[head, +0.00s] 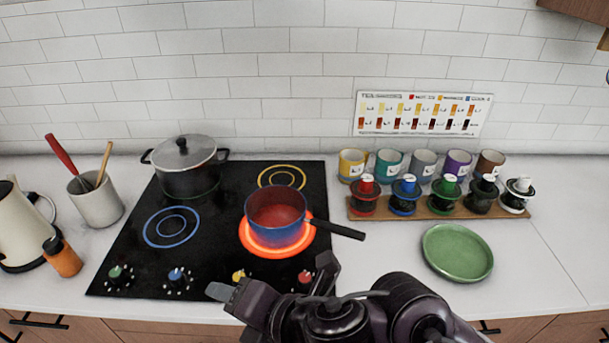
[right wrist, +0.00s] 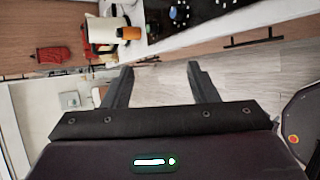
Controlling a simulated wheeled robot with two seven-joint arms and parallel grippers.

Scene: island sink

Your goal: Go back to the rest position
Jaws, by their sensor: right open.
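My right gripper (head: 274,283) is open and empty in front of the cooktop's front edge, close to the yellow and red knobs in the head view. In the right wrist view its two fingers (right wrist: 160,85) stand apart with only floor between them. The blue pot with a red inside (head: 275,220) sits on the glowing orange-red burner, its black handle pointing right. The gripper is apart from the pot. My left gripper is not in view.
The black cooktop (head: 125,265) carries a lidded dark pot (head: 187,170) at the back left. A utensil crock (head: 97,203), a kettle (head: 20,230) and an orange bottle (head: 62,258) stand left. A green plate (head: 457,252) and a wooden rack (head: 430,211) stand right.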

